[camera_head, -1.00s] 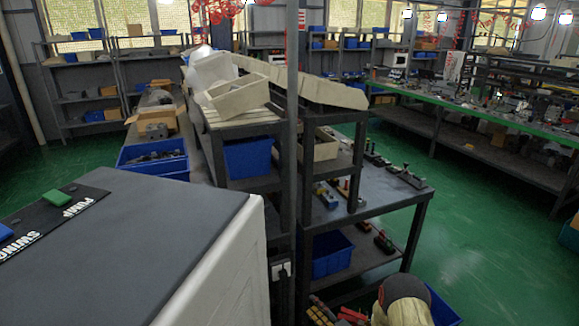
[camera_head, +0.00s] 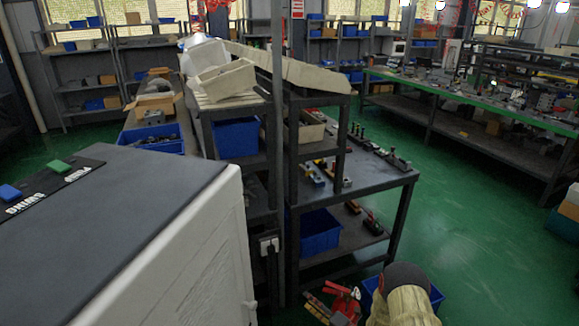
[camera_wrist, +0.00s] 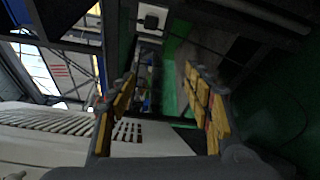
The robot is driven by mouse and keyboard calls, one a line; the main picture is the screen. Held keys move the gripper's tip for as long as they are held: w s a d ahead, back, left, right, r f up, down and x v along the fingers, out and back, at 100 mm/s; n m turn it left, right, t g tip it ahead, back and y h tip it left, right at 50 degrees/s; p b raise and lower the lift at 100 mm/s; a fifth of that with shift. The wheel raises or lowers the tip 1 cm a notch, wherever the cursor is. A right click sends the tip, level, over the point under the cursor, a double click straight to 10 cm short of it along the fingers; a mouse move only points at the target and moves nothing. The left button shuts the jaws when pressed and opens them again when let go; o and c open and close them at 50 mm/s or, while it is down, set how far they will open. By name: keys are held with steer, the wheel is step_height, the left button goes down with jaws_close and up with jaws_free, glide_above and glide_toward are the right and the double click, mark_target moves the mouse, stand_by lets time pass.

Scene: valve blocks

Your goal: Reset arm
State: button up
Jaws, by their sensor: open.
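My gripper (camera_wrist: 160,90) is open and empty in the wrist view, with a yellow-padded finger on each side and a gap between them. In the head view, my arm shows at the bottom right of centre, partly cut off by the frame edge.
A dark metal rack (camera_head: 385,186) with valve parts stands just beyond my arm. A blue bin (camera_head: 320,230) sits on its lower shelf. A thin upright post (camera_head: 278,120) rises before it.

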steer(key=s+a+f+n+g+y, duration=0.1)
steer(key=s+a+n+g, duration=0.25)
steer(key=s+n, duration=0.2)
steer(key=s+a+n+g+y, duration=0.1)
steer(key=s+a+n+g, duration=0.25)
steer(key=s, duration=0.25)
steer(key=s+r+n+g+h, duration=0.1)
steer(key=s+r+n+g, duration=0.6)
steer(key=s+r+n, duration=0.5)
steer(key=s+d+r+n+h+p, duration=0.1)
steer(key=s+d+r+n+h, duration=0.4)
steer(key=s+d+r+n, duration=0.35)
steer(key=s+d+r+n+h+p, duration=0.1)
steer(key=s+d+r+n+h, duration=0.5)
steer(key=r+n, duration=0.5)
steer(key=s+d+r+n+t+h+p, duration=0.1)
steer(key=s+r+t, duration=0.1)
steer(key=r, duration=0.7)
steer(key=s+d+r+n+t, duration=0.1)
steer(key=d+r+t, duration=0.1)
steer(key=r+t, duration=0.3)
step_height(320, 180, up, 4)
steer(key=shift+s+f+h+p, duration=0.15)
steer(key=shift+s+h+p, duration=0.2)
steer(key=shift+s+h, duration=0.05)
steer(key=shift+c, duration=0.9)
